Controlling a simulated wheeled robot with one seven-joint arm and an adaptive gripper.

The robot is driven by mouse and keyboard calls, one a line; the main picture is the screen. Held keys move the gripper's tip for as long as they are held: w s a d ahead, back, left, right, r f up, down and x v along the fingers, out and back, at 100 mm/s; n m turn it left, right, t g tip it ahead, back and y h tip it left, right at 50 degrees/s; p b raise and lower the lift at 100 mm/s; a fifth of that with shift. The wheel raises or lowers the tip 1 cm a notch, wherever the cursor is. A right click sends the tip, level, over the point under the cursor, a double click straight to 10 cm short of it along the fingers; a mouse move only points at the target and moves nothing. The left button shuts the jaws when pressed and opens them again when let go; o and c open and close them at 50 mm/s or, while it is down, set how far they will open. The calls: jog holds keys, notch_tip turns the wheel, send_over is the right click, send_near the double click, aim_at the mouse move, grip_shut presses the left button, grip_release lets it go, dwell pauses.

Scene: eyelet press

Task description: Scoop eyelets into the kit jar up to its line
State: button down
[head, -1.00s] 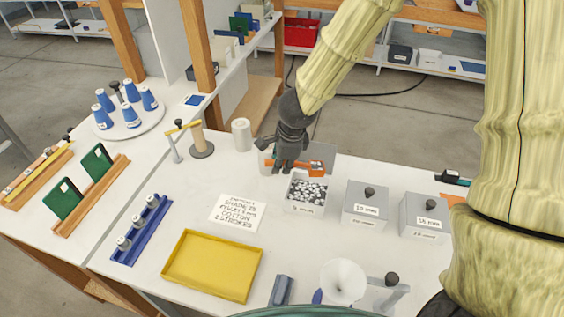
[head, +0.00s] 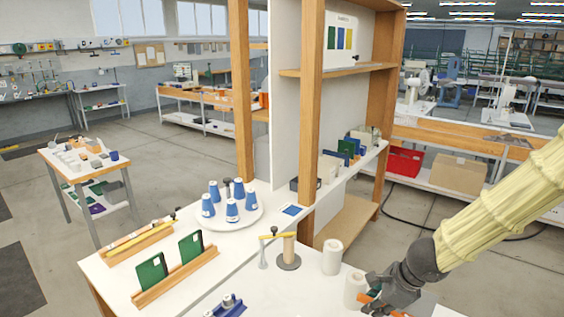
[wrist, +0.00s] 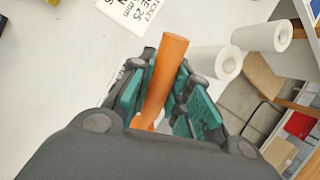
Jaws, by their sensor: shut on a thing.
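My gripper (head: 376,304) is at the lower right of the head view, beside two white rolls. In the wrist view its fingers (wrist: 165,98) are shut around an orange handle (wrist: 166,68), which stands up between the green finger pads. A bit of orange also shows at the gripper in the head view. The handle's far end is hidden by the gripper, so I cannot see what it carries. No eyelets and no kit jar that I can make out show now.
The white rolls (head: 332,257) stand close to my gripper; a post on a round base (head: 288,262) is left of them. Blue cones (head: 232,210) stand on a round plate. A printed card (wrist: 128,12) lies on the white bench. Wooden shelf posts (head: 311,120) rise behind.

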jog(key=shift+s+d+f+y, duration=0.1)
jog(key=shift+d+f+y, duration=0.25)
jog(key=shift+y, duration=0.45)
